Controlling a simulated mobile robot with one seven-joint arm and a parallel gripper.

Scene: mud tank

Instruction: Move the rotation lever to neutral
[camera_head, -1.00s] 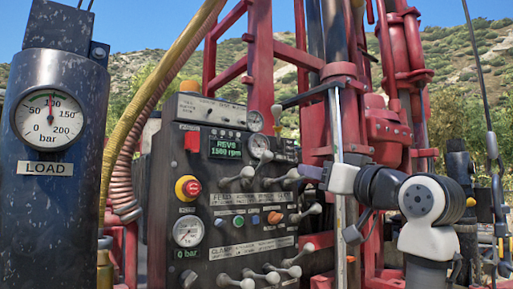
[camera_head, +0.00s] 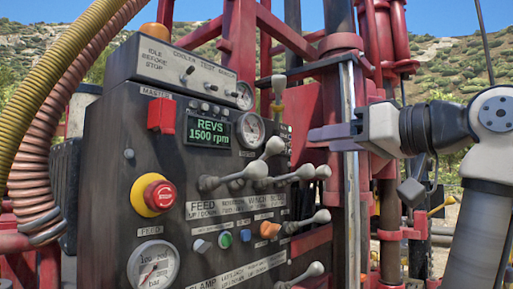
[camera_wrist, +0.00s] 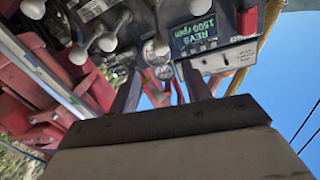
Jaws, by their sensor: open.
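The rotation lever (camera_head: 273,146) is in the upper lever row of the control panel, above the small ROTATION label. Its pale round knob stands higher than the knobs of the feed lever (camera_head: 257,170) and the winch lever (camera_head: 305,172) beside it. My gripper (camera_head: 310,133) is to the right of the knob, apart from it, with its fingers pointing left. In the wrist view the two dark fingers (camera_wrist: 160,78) are spread with nothing between them. Several knobs show there at the upper left; I cannot tell which is the rotation lever.
The control panel (camera_head: 110,170) carries a red emergency button (camera_head: 160,195), a REVS display (camera_head: 208,131) and gauges. Lower levers (camera_head: 315,269) stick out toward me. A red steel mast (camera_head: 385,130) rises behind my gripper. Yellow and pink hoses (camera_head: 35,165) hang at the left.

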